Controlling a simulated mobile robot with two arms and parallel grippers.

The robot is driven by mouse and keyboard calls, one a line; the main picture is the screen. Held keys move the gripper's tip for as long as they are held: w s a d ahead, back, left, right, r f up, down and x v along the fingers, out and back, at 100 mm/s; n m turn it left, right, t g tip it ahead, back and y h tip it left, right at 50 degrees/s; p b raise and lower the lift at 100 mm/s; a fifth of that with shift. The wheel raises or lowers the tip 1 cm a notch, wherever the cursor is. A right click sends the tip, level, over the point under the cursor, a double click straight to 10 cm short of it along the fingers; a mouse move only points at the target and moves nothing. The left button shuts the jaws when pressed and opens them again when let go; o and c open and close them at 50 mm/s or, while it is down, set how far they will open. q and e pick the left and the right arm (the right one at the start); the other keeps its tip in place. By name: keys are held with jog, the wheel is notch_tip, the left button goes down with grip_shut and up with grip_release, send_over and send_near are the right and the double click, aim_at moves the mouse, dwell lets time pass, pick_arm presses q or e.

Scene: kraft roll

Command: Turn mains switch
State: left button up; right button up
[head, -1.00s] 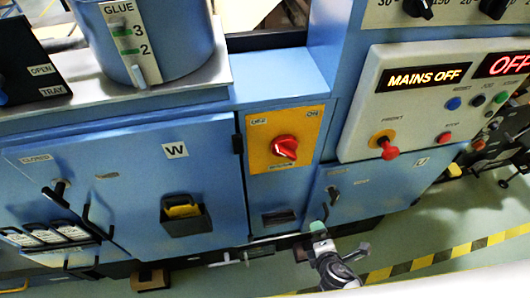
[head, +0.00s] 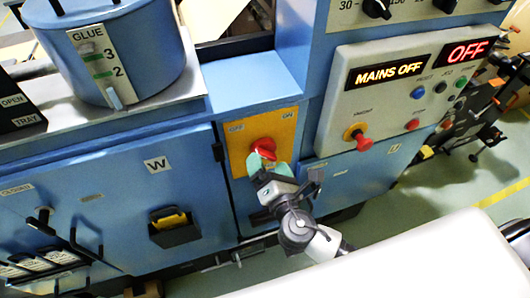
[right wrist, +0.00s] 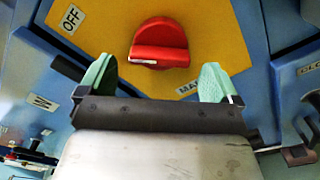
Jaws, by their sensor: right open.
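The red mains switch knob (head: 263,147) sits on a yellow plate (head: 236,161) marked OFF and ON, on the front of the blue machine. In the right wrist view the red knob (right wrist: 160,43) shows just beyond the fingertips, its white mark towards the lower left. My right gripper (head: 284,170) is at the lower part of the plate, partly covering it. In the right wrist view my right gripper (right wrist: 158,80) is open, its green fingers apart and the knob between and ahead of them. No contact with the knob is visible. My left gripper is not in view.
The display (head: 388,72) reads MAINS OFF, and another (head: 466,52) reads OFF. A red knob (head: 360,139) and several buttons are on the panel right of the plate. A black bin (head: 174,227) sticks out from the door marked W at left.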

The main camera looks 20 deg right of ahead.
jog(key=shift+w, duration=1.35)
jog(key=c, duration=0.9)
jog(key=shift+c, duration=0.2)
